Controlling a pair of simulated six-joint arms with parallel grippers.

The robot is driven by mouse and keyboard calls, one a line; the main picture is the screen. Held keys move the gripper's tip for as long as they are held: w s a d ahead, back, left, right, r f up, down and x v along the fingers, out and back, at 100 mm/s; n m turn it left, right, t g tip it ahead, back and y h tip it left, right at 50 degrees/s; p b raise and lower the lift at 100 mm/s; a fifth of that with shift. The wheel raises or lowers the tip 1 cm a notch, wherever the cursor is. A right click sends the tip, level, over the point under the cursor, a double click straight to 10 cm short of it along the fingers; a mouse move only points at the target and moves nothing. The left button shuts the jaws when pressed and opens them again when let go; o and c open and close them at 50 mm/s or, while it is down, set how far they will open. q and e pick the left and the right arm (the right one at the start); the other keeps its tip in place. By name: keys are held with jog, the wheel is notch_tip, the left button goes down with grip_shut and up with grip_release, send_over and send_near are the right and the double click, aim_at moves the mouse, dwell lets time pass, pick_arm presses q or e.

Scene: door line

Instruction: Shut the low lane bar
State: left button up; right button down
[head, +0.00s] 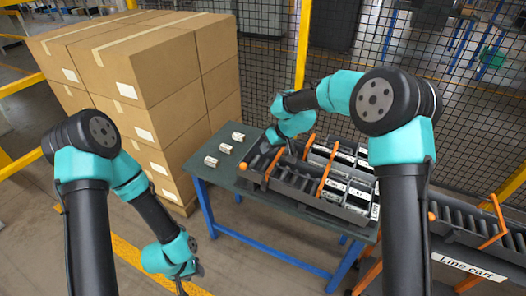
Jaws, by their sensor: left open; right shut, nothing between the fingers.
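A dark lane rack (316,204) stands on the table, with several orange bars on it. One orange bar (273,166) is at the rack's left end, and another orange bar (326,172) leans across its middle. I cannot tell which is the low lane bar, or whether each is latched. White-labelled items (331,190) lie in the right-hand lanes. My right gripper (291,150) is shut and empty, low over the rack's left part, between these bars; contact cannot be told. My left gripper (186,286) is open, low at the bottom edge, away from the table.
Three small white parts (226,148) lie on the table (215,178) left of the rack. Stacked cartons (160,70) stand behind at the left. A mesh fence (440,120) closes off the back. A line cart (470,266) with rollers and orange bars is at the right.

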jog(key=x, duration=0.9)
jog(key=shift+r, duration=0.1)
